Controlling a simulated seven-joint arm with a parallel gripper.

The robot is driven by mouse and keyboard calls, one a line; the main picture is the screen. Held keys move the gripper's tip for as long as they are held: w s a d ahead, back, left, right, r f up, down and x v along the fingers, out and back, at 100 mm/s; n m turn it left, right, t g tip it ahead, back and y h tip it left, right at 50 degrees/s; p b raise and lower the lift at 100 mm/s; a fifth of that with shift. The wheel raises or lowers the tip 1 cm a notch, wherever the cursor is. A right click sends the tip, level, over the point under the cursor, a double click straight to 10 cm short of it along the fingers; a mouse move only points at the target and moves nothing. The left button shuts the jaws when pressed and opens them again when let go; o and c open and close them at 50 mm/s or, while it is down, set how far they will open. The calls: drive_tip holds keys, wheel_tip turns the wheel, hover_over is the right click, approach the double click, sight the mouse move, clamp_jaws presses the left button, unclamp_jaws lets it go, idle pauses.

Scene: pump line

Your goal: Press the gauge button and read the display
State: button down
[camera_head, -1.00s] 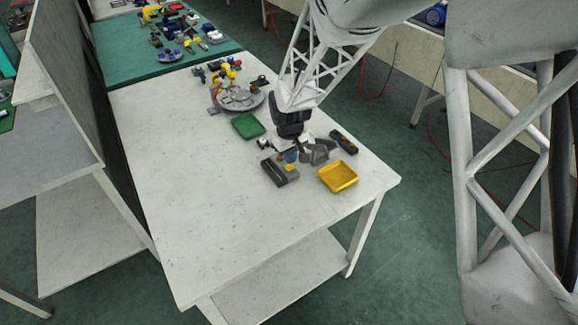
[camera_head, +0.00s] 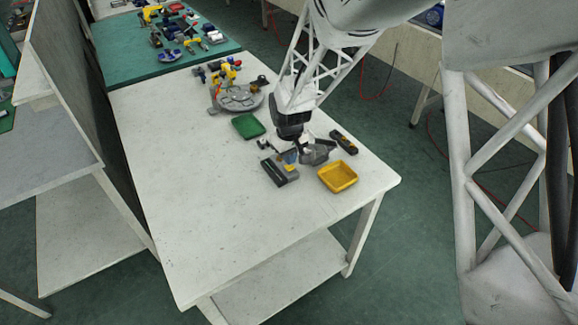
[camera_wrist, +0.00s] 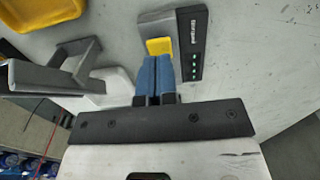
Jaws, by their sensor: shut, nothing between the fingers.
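The gauge (camera_head: 281,172) is a grey and black box on the white table, left of the yellow tray. In the wrist view, the gauge (camera_wrist: 191,45) shows a black face with small white lettering and a row of small green lights. Its yellow button (camera_wrist: 159,46) sits on the grey side part. My gripper (camera_wrist: 155,58) is shut, its blue fingers side by side and empty. The fingertips are at the button's near edge and overlap it in the picture; I cannot tell whether they press it. In the head view my gripper (camera_head: 290,158) is low over the gauge.
A yellow tray (camera_head: 338,177) stands right of the gauge. A grey angled fixture (camera_head: 317,153) is close beside my gripper. A black tool (camera_head: 344,142), a green tray (camera_head: 248,126) and a round grey base (camera_head: 238,98) are farther back. The table's front left is clear.

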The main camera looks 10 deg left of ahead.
drive_tip(key=shift+f, duration=1.25)
drive_tip(key=shift+r, duration=0.1)
idle(0.5)
drive_tip(key=shift+r, duration=0.65)
drive_tip(key=shift+r, duration=2.4)
